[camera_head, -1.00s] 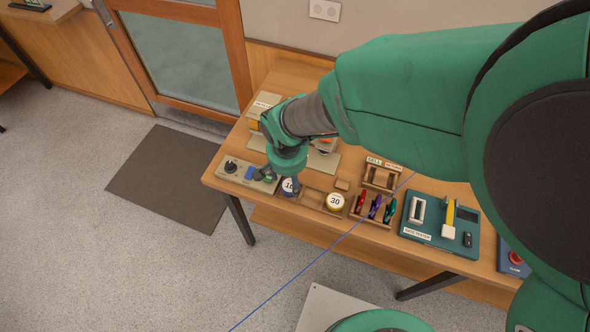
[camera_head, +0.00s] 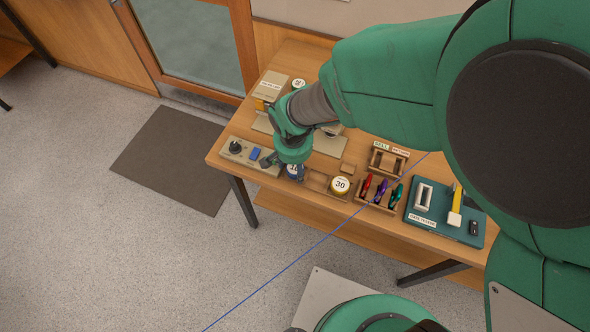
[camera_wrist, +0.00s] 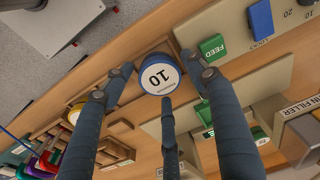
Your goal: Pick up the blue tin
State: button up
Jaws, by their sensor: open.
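The blue tin (camera_wrist: 158,74) has a white lid marked 10 and stands upright at the table's front edge in the wrist view. In the head view the blue tin (camera_head: 295,174) is partly covered by my gripper (camera_head: 281,162). In the wrist view my gripper (camera_wrist: 160,82) is open, with its three fingers spread around the tin in the picture. One finger is on each side, and the third is below the lid. I see nothing held, and I cannot tell whether any finger touches the tin.
A yellow tin (camera_head: 340,186) marked 30 stands to the right, with a rack of coloured tools (camera_head: 380,192) beyond it. A control panel with a blue switch (camera_head: 254,153) is left of the blue tin. A green FEED button (camera_wrist: 212,47) is close to one finger.

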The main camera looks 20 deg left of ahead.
aim_at(295, 167)
jog(key=c, duration=0.9)
jog(key=shift+r, duration=0.15)
jog(key=shift+r, duration=0.55)
notch_tip(295, 167, up, 2)
jog(key=shift+r+p, duration=0.2)
jog(key=shift+p, duration=0.45)
jog(key=s+d, duration=0.3)
jog(key=s, duration=0.1)
jog(key=s+d+p, duration=0.1)
jog(key=s+d, duration=0.2)
jog(key=d, duration=0.1)
jog(key=s+d+r+p, duration=0.1)
jog(key=s+d, duration=0.3)
jog(key=shift+s+r, duration=0.1)
jog(key=shift+s, duration=0.2)
jog(key=shift+c, duration=0.2)
